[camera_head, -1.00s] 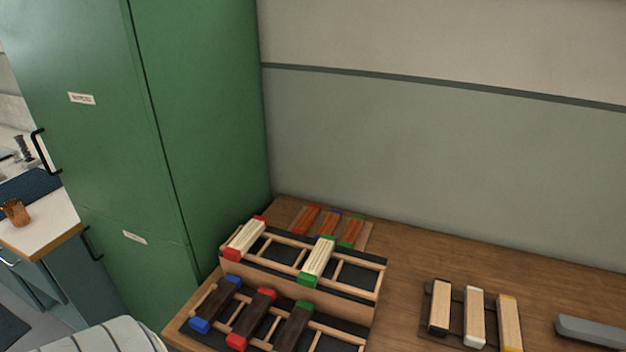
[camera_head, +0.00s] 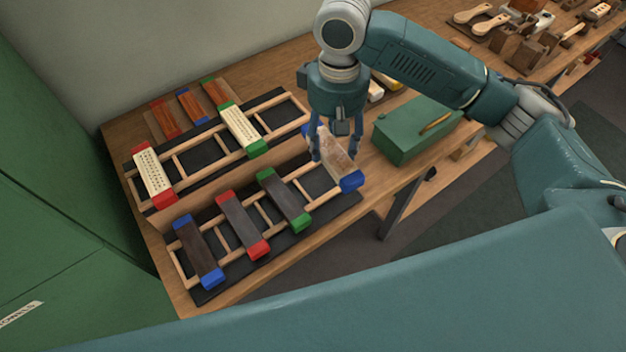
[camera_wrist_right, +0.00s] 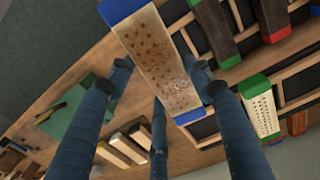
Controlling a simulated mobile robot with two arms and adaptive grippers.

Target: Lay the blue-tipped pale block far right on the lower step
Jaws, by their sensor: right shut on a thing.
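The blue-tipped pale block (camera_head: 335,158) is held by my right gripper (camera_head: 335,150) over the right end of the lower step (camera_head: 313,181). In the right wrist view the pale block (camera_wrist_right: 162,65) shows a face with rows of small holes and blue ends, and the fingers of my right gripper (camera_wrist_right: 160,78) close around its sides. On the lower step lie dark blocks with blue tips (camera_head: 198,251), red tips (camera_head: 243,225) and green tips (camera_head: 284,199). Whether the pale block touches the step is unclear. My left gripper is not in view.
The upper step (camera_head: 197,157) behind carries pale bristled blocks with red tips (camera_head: 154,174) and green tips (camera_head: 240,128). Several brown blocks (camera_head: 190,106) lie behind it. A green box (camera_head: 408,132) stands close to the right of the held block. A green cabinet (camera_head: 60,220) is at the left.

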